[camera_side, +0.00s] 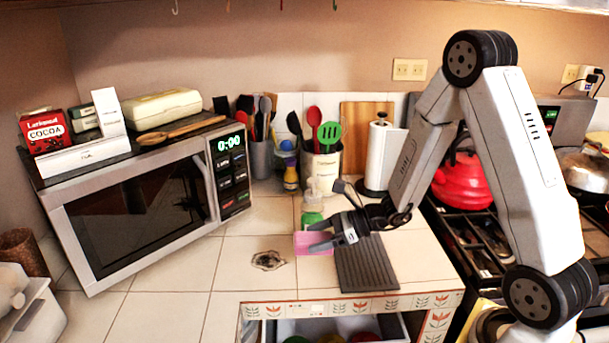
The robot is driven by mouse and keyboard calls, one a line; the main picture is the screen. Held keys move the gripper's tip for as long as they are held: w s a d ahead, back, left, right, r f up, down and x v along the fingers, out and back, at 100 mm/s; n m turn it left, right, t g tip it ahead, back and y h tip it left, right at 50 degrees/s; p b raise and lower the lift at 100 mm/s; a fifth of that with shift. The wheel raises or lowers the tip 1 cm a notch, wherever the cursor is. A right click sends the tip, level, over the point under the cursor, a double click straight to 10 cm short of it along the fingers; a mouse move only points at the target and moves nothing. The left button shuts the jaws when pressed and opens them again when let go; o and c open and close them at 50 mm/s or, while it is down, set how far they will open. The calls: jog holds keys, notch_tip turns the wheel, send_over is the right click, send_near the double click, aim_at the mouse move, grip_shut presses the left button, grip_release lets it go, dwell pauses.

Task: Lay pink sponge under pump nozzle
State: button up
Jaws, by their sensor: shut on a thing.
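The pink sponge (303,243) is at the middle of the counter, at the left end of my gripper. My gripper (322,238) reaches in from the right and is shut on the sponge. Its fingers cover part of the sponge, and I cannot tell whether the sponge touches the tiles. A pump bottle (312,203) with green liquid and a pale top stands just behind the sponge. Its nozzle is small and partly lost against the background, so its exact direction is unclear.
A dark ridged mat (366,266) lies under and right of my gripper. A microwave (140,200) stands at left. Utensil holders (321,165) and a paper towel roll (383,158) stand behind. A stove with a red kettle (462,182) is at right. Tiles left of the sponge are clear apart from a dark-rimmed patch (268,260).

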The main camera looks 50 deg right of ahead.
jog(key=w+a+r+m+t+h, duration=0.1)
jog(key=w+r+m+t+h, duration=0.2)
jog(key=r, duration=0.9)
jog(key=shift+w+a+m+h, duration=0.2)
jog(key=shift+w+m+h, duration=0.8)
jog(key=shift+m+h, duration=0.2)
jog(key=shift+d+f, duration=0.15)
jog(key=shift+f, duration=0.05)
jog(key=s+d+f+n+g+y, duration=0.3)
jog(key=s+d+f+n+y, duration=0.2)
jog(key=s, duration=0.7)
notch_tip(320, 180, down, 4)
jog(key=shift+d+r+n+y, duration=0.15)
jog(key=shift+d+n+y, duration=0.15)
jog(key=shift+d, duration=0.9)
jog(key=shift+w, duration=0.1)
